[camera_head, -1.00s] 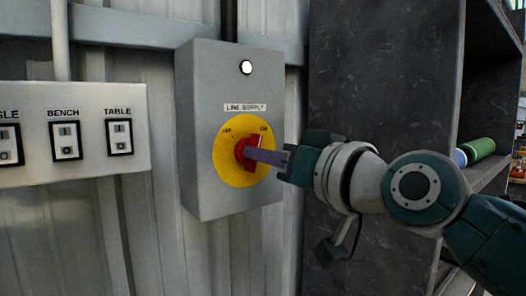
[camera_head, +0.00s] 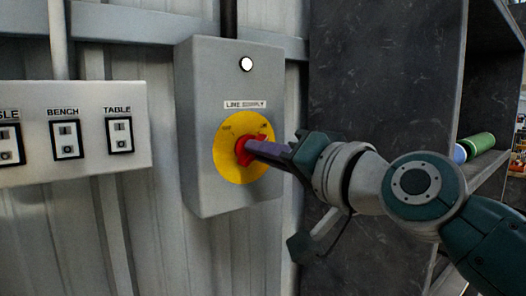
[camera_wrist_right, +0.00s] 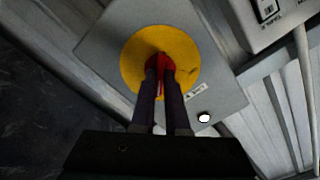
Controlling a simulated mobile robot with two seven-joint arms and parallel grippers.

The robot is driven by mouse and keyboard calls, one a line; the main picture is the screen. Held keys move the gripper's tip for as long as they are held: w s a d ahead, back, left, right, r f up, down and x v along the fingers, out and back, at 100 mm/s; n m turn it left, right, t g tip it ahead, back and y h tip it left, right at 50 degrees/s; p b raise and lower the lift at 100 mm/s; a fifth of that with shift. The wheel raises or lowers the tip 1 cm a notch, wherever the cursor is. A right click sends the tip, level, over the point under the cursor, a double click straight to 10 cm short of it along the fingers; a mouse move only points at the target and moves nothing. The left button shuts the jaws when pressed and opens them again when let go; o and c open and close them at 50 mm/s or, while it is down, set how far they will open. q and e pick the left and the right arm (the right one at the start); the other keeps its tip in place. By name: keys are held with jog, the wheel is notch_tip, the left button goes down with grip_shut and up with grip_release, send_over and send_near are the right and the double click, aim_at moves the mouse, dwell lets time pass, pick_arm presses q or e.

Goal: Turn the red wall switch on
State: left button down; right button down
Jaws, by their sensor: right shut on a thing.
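The red wall switch (camera_head: 241,157) is a knob on a yellow round plate (camera_head: 229,170), on the front of a grey box (camera_head: 205,120) labelled "LINE SUPPLY". My right gripper (camera_head: 252,147) comes in from the right, with its dark fingers at the knob. In the right wrist view the two fingers (camera_wrist_right: 161,84) lie on either side of the red knob (camera_wrist_right: 158,62), shut on it. The knob is tilted, its upper end leaning right toward the ON mark; the fingers hide part of it. My left gripper is not in view.
A white lamp (camera_head: 246,64) sits above the label. A panel (camera_head: 88,160) with several small switches, including BENCH and TABLE, is on the wall at left. A dark shelf unit (camera_head: 385,75) stands at right, with a green cylinder (camera_head: 480,143) on a shelf.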

dwell(0.3)
jog(key=c, duration=0.9)
grip_release()
jog(key=shift+s+d, duration=0.1)
jog(key=v, duration=0.9)
jog(key=shift+s+d, duration=0.2)
jog(key=shift+s, duration=0.1)
